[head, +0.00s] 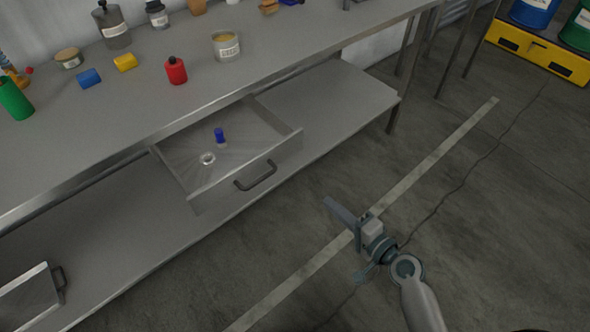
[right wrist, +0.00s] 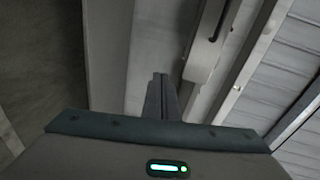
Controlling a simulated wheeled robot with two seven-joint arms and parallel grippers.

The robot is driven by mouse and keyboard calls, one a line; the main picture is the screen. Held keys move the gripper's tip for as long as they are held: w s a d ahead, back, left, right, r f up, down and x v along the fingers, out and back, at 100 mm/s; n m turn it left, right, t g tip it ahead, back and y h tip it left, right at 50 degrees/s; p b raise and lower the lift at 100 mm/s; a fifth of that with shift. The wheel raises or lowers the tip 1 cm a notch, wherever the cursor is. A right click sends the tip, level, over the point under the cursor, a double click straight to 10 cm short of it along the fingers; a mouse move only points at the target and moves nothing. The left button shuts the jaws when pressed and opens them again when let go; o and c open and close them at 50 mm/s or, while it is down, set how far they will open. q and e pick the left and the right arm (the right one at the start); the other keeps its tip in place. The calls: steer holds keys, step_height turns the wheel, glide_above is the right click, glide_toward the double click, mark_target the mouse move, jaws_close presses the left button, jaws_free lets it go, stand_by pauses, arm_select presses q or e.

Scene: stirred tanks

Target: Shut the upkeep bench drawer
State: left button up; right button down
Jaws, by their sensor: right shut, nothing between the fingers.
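The bench (head: 140,110) is a long grey metal worktop with a lower shelf. A drawer (head: 240,172) under its middle stands pulled out, with a dark bar handle (head: 256,176) on its front. A blue piece (head: 219,135) and a small white ring (head: 208,158) lie inside. A second drawer (head: 28,298) at the lower left also stands out, partly cut by the frame edge. My right gripper (head: 328,203) is shut and empty, to the right of the middle drawer's front and apart from it. Its closed fingers show in the right wrist view (right wrist: 160,78). My left gripper is out of view.
Bottles, blocks and tins stand on the worktop, including a red canister (head: 175,70) and a labelled tin (head: 226,46). A yellow pallet (head: 538,50) with drums is at the far right. The floor (head: 480,220) around my right gripper is clear.

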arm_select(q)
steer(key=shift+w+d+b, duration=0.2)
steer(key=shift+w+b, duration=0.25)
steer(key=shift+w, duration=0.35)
arm_select(e)
step_height(320, 180, up, 7)
steer(key=a+t+y, duration=0.1)
steer(key=shift+s+r+y, duration=0.15)
steer(key=shift+s+y, duration=0.2)
steer(key=shift+y, duration=0.05)
steer(key=shift+a, duration=0.1)
steer(key=p, duration=0.3)
glide_toward(286, 152)
steer(key=x, duration=0.4)
steer(key=shift+w+a+r, duration=0.15)
steer(key=shift+a+r, duration=0.05)
steer(key=shift+a, duration=0.15)
steer(key=shift+x, duration=0.9)
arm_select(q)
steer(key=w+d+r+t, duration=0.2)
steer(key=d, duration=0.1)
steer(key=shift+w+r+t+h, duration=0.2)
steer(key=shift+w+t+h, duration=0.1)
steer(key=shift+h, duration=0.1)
arm_select(e)
steer(key=shift+f, duration=0.1)
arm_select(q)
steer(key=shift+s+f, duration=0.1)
arm_select(e)
steer(key=shift+w, duration=0.1)
